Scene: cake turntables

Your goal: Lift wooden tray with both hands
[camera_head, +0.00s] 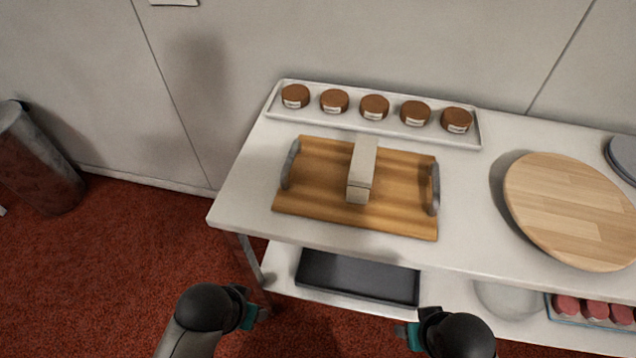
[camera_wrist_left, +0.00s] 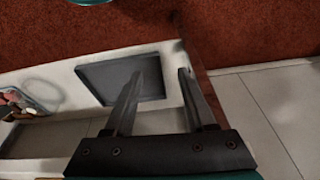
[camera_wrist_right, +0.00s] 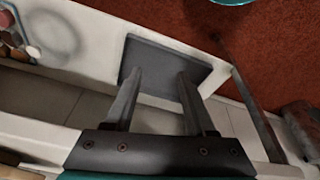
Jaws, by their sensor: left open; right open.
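The wooden tray (camera_head: 315,205) lies flat on the white table, with a grey handle at its left end (camera_head: 290,165) and another at its right end (camera_head: 434,190). A pale oblong block (camera_head: 362,165) sits on the tray. My left gripper (camera_head: 264,313) is low in front of the table, apart from the tray. My right gripper (camera_head: 400,330) is also low in front of the table, right of the left one. Both are open and empty, with spread fingers in the left wrist view (camera_wrist_left: 160,75) and the right wrist view (camera_wrist_right: 160,73). Neither wrist view shows the tray.
A white platter (camera_head: 380,130) with several labelled brown jars stands behind the tray. A round wooden board (camera_head: 570,205) is to its right. A dark flat tray (camera_head: 358,278) lies on the lower shelf. The table's front edge (camera_head: 330,243) lies between grippers and tray.

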